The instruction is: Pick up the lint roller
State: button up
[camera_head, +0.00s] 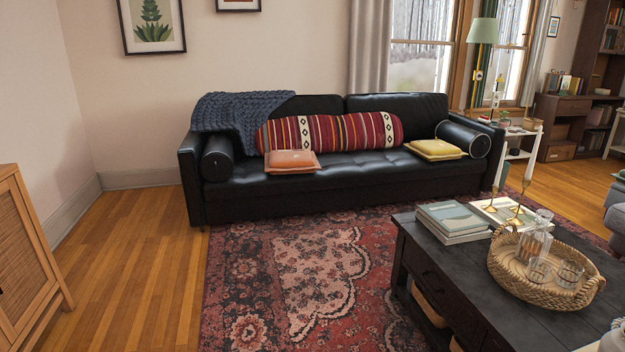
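I cannot make out a lint roller anywhere in the head view. My gripper does not show in this view either. The dark coffee table (455,268) stands at the lower right. A pale object (613,338) is cut off by the frame at the bottom right corner, and I cannot tell what it is.
A black sofa (370,172) with cushions and a blue throw (232,112) stands along the wall. The table holds books (453,218) and a woven tray (575,297) with glassware. A wooden cabinet (28,255) is at left. Wood floor (140,270) and patterned rug (310,280) look clear.

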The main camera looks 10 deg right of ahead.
aim_at(484, 119)
jog(key=i+u, duration=0.2)
jog(key=i, duration=2.7)
jog(key=i+z, duration=0.25)
jog(key=i, duration=0.2)
jog(key=i+j+z, duration=0.2)
jog(key=i, duration=0.2)
jog(key=i+z, duration=0.25)
jog(key=i, duration=0.2)
jog(key=i+z, duration=0.45)
jog(key=i, duration=0.15)
jog(key=i+z, duration=0.4)
jog(key=i, duration=0.2)
jog(key=i+z, duration=0.45)
jog(key=i, duration=0.15)
jog(key=i+j+z, duration=0.15)
jog(key=i+z, duration=0.3)
jog(key=i, duration=0.15)
jog(key=i+l+z, duration=0.15)
jog(key=i, duration=0.5)
jog(key=i+l+z, duration=0.15)
jog(key=i, duration=0.5)
jog(key=i+l+u, duration=0.2)
jog(key=i+u, duration=0.25)
jog(key=i+l+u, duration=0.85)
jog(key=l, duration=0.25)
jog(key=i+l+u, duration=0.15)
jog(key=i+l, duration=0.1)
jog(key=l, duration=0.1)
